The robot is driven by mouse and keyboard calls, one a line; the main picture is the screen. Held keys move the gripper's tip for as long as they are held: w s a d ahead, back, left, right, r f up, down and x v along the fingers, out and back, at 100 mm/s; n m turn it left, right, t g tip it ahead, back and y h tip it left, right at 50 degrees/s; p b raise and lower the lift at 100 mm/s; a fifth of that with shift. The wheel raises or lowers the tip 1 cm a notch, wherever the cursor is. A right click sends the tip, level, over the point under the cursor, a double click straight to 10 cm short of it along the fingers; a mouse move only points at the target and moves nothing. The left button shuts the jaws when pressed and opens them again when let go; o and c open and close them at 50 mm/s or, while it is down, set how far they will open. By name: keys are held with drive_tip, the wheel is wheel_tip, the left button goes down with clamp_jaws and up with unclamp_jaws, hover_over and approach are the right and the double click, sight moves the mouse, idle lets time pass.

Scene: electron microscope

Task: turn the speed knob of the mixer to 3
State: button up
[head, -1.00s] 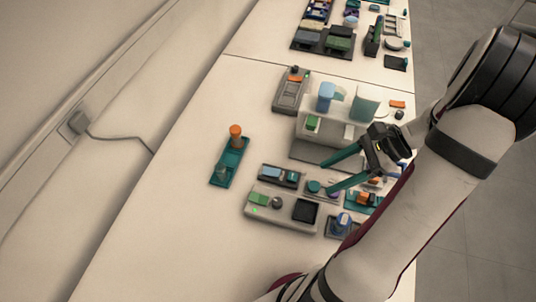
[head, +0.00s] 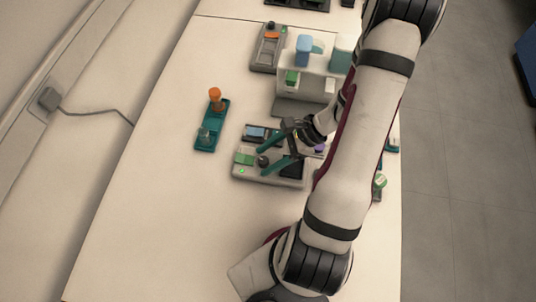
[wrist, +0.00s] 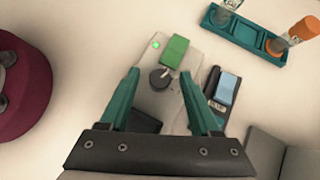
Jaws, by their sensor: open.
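A light grey unit (head: 240,176) with a round dark grey knob (head: 262,161), a green block (head: 245,158), a small green light and a black square pad lies on the table; I take it for the mixer. The knob (wrist: 160,78) also shows in the wrist view, beside the green block (wrist: 174,52). My gripper (head: 264,160) is open, with teal fingers on either side of the knob in the picture. In the wrist view, my gripper (wrist: 159,74) frames the knob between its fingertips, apart from it. Its height above the knob and the speed marks cannot be told.
A black device with a blue screen (wrist: 227,87) stands close to the right finger. A teal rack (head: 204,138) with an orange-capped vial (head: 215,93) stands to the left. A white microscope-like unit (head: 320,85) stands behind.

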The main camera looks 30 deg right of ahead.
clamp_jaws()
drive_tip(key=shift+s+a+m+t+h, duration=0.1)
drive_tip(key=shift+m+t+h, duration=0.5)
drive_tip(key=shift+m, duration=0.55)
drive_tip(key=shift+s+a+m+t+h, duration=0.1)
drive_tip(key=shift+m+t+h, duration=0.2)
drive_tip(key=shift+m+t, duration=0.7)
unclamp_jaws()
drive_tip(key=shift+d, duration=0.1)
drive_tip(key=v, duration=1.5)
drive_tip(key=shift+d+r, duration=0.2)
drive_tip(key=shift+r, duration=0.25)
